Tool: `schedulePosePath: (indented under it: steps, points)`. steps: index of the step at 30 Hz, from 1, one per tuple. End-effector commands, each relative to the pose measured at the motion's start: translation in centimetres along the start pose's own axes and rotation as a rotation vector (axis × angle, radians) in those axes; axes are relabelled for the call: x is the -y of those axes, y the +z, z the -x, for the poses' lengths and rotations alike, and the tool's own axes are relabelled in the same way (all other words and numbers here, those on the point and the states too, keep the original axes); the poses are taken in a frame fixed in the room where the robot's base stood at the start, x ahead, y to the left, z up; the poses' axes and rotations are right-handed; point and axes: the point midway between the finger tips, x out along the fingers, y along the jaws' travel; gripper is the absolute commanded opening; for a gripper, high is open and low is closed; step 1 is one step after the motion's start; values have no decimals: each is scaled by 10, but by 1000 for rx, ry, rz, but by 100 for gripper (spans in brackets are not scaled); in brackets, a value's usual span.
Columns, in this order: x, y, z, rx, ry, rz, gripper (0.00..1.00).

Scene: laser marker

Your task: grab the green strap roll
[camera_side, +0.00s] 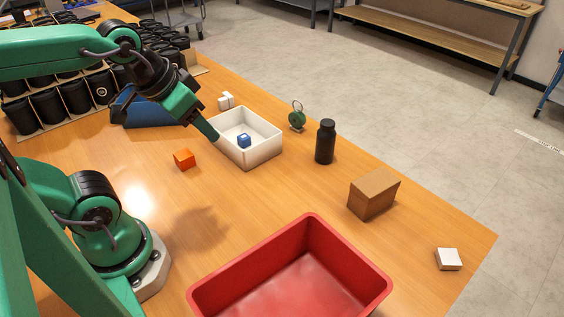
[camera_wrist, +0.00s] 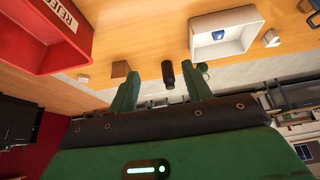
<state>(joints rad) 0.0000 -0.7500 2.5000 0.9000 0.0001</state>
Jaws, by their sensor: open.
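The green strap roll (camera_side: 297,117) is a small round green disc with a loop on top. It stands on the wooden table between the white tray and the black bottle in the side view. In the wrist view a small green piece (camera_wrist: 203,67), which looks like the roll, shows by the tip of the right finger, which may partly hide it. My gripper (camera_side: 212,134) is at the left edge of the white tray in the side view, left of the roll and apart from it. Its fingers (camera_wrist: 163,73) are spread and empty in the wrist view.
The white tray (camera_side: 247,157) holds a blue cube (camera_side: 244,141). A black bottle (camera_side: 325,142), a brown box (camera_side: 373,194) and a red bin (camera_side: 250,268) stand to the right or in front. An orange cube (camera_side: 184,159) lies left. Black cups (camera_side: 48,105) fill the back left.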

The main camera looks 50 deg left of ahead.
Motion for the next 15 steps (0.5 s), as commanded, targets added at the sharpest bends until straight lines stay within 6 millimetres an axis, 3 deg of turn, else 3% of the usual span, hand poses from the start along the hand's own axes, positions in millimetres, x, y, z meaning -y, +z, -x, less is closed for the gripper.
schedulePosePath:
  steps: [8, 15]
  points:
    - [2, -12, 2, 13, -3, 39, 49]
    - [7, -48, 3, 51, -15, 167, 49]
